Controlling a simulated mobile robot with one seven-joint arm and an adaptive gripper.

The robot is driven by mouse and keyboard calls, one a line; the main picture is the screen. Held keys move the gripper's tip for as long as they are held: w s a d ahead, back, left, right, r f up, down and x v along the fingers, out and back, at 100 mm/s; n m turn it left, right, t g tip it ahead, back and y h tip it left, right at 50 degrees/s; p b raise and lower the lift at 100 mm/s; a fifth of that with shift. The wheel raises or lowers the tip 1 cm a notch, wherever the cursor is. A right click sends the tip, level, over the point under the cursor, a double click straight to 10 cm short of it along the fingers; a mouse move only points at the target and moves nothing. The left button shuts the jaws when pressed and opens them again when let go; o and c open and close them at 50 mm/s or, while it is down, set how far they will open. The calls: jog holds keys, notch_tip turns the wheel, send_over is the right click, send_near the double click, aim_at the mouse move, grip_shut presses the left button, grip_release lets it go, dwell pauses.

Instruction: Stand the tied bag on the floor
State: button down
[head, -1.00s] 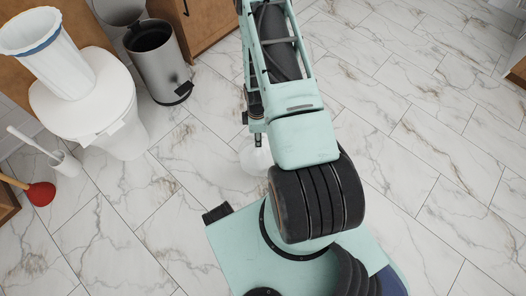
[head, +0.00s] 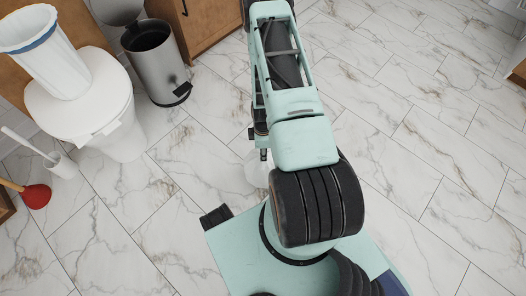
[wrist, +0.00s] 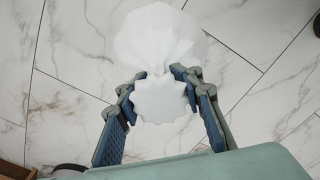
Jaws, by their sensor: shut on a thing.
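The white tied bag (wrist: 158,38) is in the wrist view, with its gathered neck between the fingers of my gripper (wrist: 154,78). The ruffled top of the bag flares out on the near side of the fingers, and its rounded body lies beyond them. My gripper is shut on the neck. In the head view the bag (head: 257,172) is a pale patch beside my arm, partly hidden by it and hard to tell from the floor. I cannot tell whether its bottom touches the floor.
White marble-tiled floor (head: 420,180) is clear to the right. At the left stand an open steel bin (head: 165,68), a toilet (head: 105,110) with a white, blue-rimmed basket (head: 45,55) on it, a toilet brush (head: 60,165) and a red plunger (head: 37,196). A wooden cabinet (head: 205,20) is behind.

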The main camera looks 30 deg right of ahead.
jog(key=shift+f, duration=0.1)
jog(key=c, duration=1.3)
grip_release()
notch_tip(320, 180, up, 12)
jog(key=p, duration=0.4)
